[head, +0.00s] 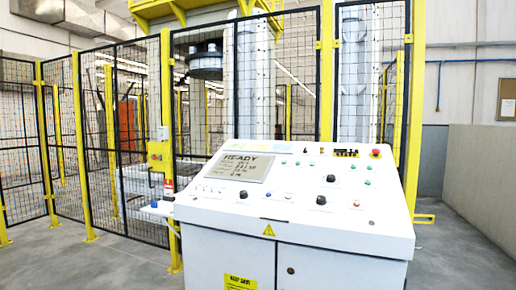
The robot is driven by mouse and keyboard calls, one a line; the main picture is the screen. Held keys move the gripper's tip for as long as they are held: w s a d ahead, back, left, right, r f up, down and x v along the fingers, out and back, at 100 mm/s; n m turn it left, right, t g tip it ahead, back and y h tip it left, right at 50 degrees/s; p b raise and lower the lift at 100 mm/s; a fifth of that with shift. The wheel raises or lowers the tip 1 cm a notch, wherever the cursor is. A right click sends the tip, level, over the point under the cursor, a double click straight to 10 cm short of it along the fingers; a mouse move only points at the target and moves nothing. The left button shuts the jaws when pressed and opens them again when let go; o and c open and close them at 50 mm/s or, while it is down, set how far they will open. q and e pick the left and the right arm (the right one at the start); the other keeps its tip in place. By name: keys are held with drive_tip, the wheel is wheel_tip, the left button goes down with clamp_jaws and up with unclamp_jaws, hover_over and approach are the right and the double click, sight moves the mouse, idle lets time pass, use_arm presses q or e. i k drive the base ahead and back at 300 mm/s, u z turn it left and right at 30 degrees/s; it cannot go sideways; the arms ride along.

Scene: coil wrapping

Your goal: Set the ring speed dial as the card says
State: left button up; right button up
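A white control console (300,225) stands in front of me with a sloped top panel. Its grey screen (240,166) reads READY above smaller lines that I cannot read surely. Dark round knobs sit on the panel: one at the upper right (331,178), one lower down (321,200) and one below the screen (243,194). Their labels are too small to read, so I cannot tell which is the ring speed dial or where it points. I cannot make out a card for certain. Neither of my grippers is in view.
A red emergency button (376,153) is at the panel's top right, with small coloured buttons nearby. Yellow-posted mesh fencing (140,150) stands behind the console, around a wrapping machine (206,62). A grey low wall (482,180) is at the right. Floor shows on both sides.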

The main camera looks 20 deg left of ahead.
sight(331, 178)
drive_tip(key=z, duration=0.4)
drive_tip(key=k, duration=0.2)
drive_tip(key=u, duration=1.8)
drive_tip(key=i, duration=0.75)
drive_tip(key=u, duration=0.35)
drive_tip(key=i, duration=1)
drive_tip(key=z, duration=1)
drive_tip(key=i, duration=0.7)
drive_tip(key=z, duration=0.75)
